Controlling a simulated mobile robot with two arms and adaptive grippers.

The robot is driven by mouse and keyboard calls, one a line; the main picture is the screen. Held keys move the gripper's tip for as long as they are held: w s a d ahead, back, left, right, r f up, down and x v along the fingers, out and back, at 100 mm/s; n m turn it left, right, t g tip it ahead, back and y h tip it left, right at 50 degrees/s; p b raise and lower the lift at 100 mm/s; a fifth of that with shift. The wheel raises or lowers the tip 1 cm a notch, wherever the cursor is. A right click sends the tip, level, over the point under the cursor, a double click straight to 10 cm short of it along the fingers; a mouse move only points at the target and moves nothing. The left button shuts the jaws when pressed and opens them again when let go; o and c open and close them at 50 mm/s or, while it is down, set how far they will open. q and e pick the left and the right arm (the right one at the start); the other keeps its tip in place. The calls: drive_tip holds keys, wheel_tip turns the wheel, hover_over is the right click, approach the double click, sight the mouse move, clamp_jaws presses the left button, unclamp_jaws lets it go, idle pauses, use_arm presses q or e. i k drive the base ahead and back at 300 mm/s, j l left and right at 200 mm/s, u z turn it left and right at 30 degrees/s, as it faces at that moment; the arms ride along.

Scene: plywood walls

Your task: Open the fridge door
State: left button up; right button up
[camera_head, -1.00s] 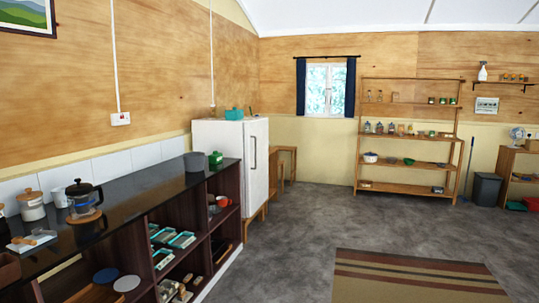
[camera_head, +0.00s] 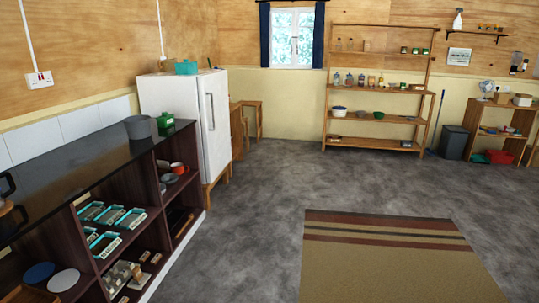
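The white fridge (camera_head: 185,118) stands against the left wall, just past the far end of the dark counter. It rests on wooden legs. Its door (camera_head: 216,124) faces right into the room and looks shut. A long vertical handle (camera_head: 211,111) runs along the door. A teal pot (camera_head: 187,67) and other small items sit on top of the fridge. Neither of my grippers is in view.
The dark counter with open shelves (camera_head: 97,166) runs along the left, holding trays and dishes. A striped rug (camera_head: 390,262) lies on the grey floor (camera_head: 265,190), which is clear towards the fridge. A wooden shelf (camera_head: 380,87) and a grey bin (camera_head: 453,142) stand at the back.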

sight(217, 149)
drive_tip(key=i, duration=2.6)
